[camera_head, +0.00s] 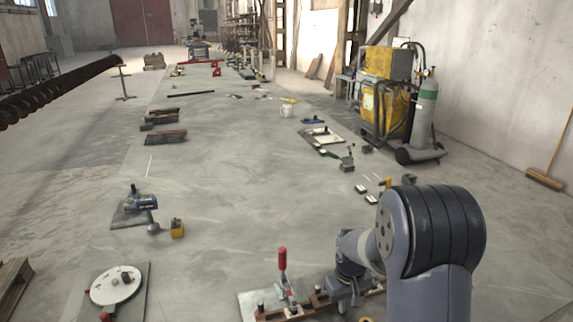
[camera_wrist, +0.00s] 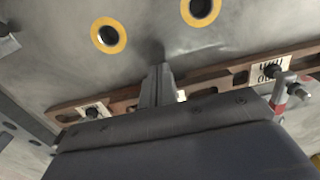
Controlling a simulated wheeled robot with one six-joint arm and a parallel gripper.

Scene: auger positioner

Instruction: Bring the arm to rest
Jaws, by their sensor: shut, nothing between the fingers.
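My arm rises at the lower right of the head view and bends down to the left. My gripper is over a brown slotted bar (camera_head: 320,298) on a grey plate (camera_head: 250,304). In the wrist view my gripper's fingers (camera_wrist: 158,75) are together, with nothing seen between them. They reach across the brown bar (camera_wrist: 210,88); I cannot tell whether they touch it.
A red-handled toggle clamp (camera_head: 282,262) stands beside the bar. Two yellow-ringed holes (camera_wrist: 108,36) show in the wrist view. A round white disc (camera_head: 115,285) sits at lower left. A welding cart (camera_head: 385,100) and gas cylinder (camera_head: 424,110) stand at right.

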